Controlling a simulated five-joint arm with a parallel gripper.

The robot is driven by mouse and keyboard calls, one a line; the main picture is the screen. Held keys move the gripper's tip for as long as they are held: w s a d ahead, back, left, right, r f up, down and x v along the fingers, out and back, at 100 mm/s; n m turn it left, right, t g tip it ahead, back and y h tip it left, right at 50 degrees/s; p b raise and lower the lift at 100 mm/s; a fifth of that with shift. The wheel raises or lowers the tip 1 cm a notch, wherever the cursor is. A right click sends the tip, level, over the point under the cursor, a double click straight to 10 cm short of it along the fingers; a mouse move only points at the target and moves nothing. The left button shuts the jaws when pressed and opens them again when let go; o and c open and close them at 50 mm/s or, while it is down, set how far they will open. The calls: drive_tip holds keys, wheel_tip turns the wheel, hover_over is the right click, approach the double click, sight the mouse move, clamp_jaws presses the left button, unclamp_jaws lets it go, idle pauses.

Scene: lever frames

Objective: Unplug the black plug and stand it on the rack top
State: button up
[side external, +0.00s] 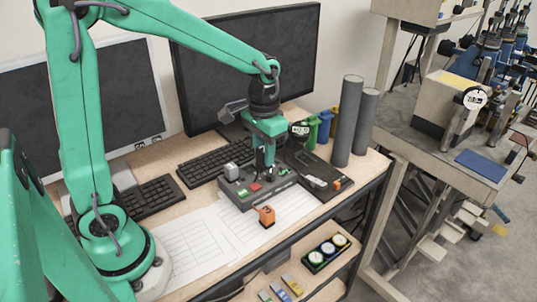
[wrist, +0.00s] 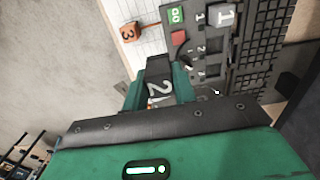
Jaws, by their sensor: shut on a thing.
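The black plug (wrist: 159,74), marked with a white 2, sits between the two green fingers of my gripper (wrist: 158,88) in the wrist view. In the side view my gripper (side external: 265,168) points down over the back right part of a dark grey socket block (side external: 244,204). The fingers are shut on the plug. The plug is small and dark there, and I cannot tell whether it is still seated in the block. The block also shows in the wrist view (wrist: 182,58). I cannot make out for certain which surface is the rack top.
A grey plug (side external: 231,171) marked 1 stands on the block's left end. An orange plug (side external: 266,215) marked 3 lies on the paper in front. A keyboard (side external: 205,164) is behind. Two tall grey cylinders (side external: 348,120) stand at the right.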

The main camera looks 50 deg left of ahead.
drive_tip(key=shift+r, duration=0.1)
idle(0.3)
drive_tip(key=shift+r, duration=0.9)
drive_tip(key=shift+d, duration=0.1)
drive_tip(key=shift+s+d+f, duration=0.1)
drive_tip(key=shift+d+f, duration=0.15)
drive_tip(key=shift+d, duration=0.4)
drive_tip(key=s+d+f, duration=0.2)
drive_tip(key=d, duration=0.4)
drive_tip(key=s+d+f, duration=0.2)
drive_tip(key=d, duration=0.5)
drive_tip(key=w+a+f, duration=0.2)
drive_tip(key=a, duration=0.1)
drive_tip(key=w+a+f, duration=0.2)
drive_tip(key=a, duration=0.1)
drive_tip(key=w+a+f, duration=0.3)
drive_tip(key=shift+a, duration=0.1)
drive_tip(key=shift+f, duration=2.05)
drive_tip(key=shift+f, duration=0.15)
